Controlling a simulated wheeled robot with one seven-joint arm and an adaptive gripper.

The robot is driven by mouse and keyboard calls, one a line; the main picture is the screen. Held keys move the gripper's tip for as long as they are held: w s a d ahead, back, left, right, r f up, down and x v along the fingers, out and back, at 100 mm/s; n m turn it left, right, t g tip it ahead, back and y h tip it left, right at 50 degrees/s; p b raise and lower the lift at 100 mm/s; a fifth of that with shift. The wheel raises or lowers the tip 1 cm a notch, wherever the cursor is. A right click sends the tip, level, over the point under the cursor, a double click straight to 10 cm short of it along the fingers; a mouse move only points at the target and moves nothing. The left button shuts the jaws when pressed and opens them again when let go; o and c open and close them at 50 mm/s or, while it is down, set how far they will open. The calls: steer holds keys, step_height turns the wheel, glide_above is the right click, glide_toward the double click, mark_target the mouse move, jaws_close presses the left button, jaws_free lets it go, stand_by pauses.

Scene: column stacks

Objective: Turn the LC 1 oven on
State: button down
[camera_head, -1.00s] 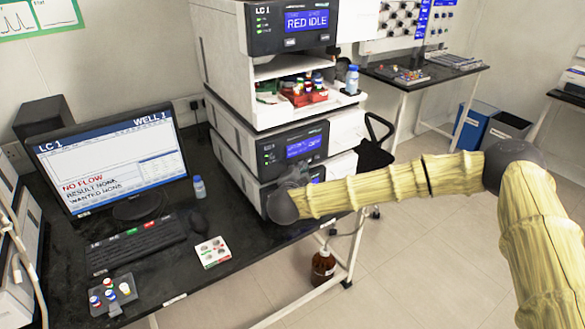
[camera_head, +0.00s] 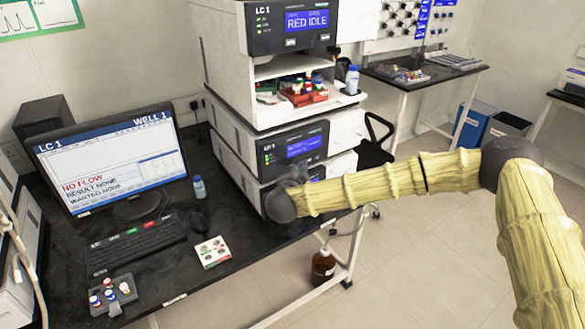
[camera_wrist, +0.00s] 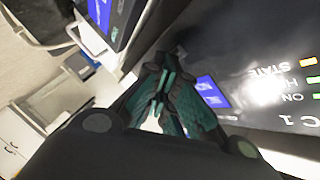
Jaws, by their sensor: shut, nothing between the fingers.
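The LC 1 stack stands on the black bench in the head view. Its lowest unit (camera_head: 317,174) has a dark front with a blue display and is partly hidden by my arm. In the wrist view, a close dark panel (camera_wrist: 255,60) fills the right side, with a blue display (camera_wrist: 212,91), small lit indicators and cut-off lettering that includes "STATE", "ON" and "C 1". My gripper (camera_wrist: 165,85) is shut and empty in front of this panel, its teal fingers together near the display. I cannot tell whether the fingertips touch the panel. Most of my gripper is hidden in the head view.
Above are a unit (camera_head: 295,146) with a blue display, an open bay with a red tray (camera_head: 303,96) and a top unit (camera_head: 292,27) reading "RED IDLE". A monitor (camera_head: 112,165) showing "NO FLOW", a keyboard (camera_head: 137,246) and a vial rack (camera_head: 113,297) are left on the bench.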

steer(key=shift+s, duration=0.1)
stand_by(0.5)
steer(key=shift+s+d, duration=0.45)
steer(key=shift+s, duration=0.05)
steer(key=shift+s+d+p, duration=0.35)
steer(key=shift+s+d, duration=0.4)
steer(key=shift+s, duration=0.3)
steer(key=shift+s+d+p, duration=0.35)
steer(key=shift+s+d, duration=0.35)
steer(key=shift+s, duration=0.3)
steer(key=s+a+f+n+g+y, duration=0.1)
steer(key=s+a+f+n+y, duration=0.15)
steer(key=s+f, duration=0.4)
steer(key=s+a+f+n+g+y, duration=0.1)
steer(key=s+f+n+g+y, duration=0.15)
steer(key=s+f, duration=0.4)
steer(key=s+d+f+n+g, duration=0.4)
steer(key=s+f, duration=0.8)
steer(key=f, duration=0.1)
steer(key=s+d+f+n+g+h, duration=0.1)
steer(key=s+d+f+n+g, duration=0.1)
steer(key=s+d, duration=0.8)
steer(key=s+d+f+n+g+h, duration=0.1)
steer(key=s+d+f+g, duration=0.3)
steer(key=s+d, duration=0.6)
steer(key=s+g, duration=0.1)
steer(key=s, duration=0.4)
steer(key=shift+d+n+g+h, duration=0.35)
steer(key=shift+d+n+h, duration=0.05)
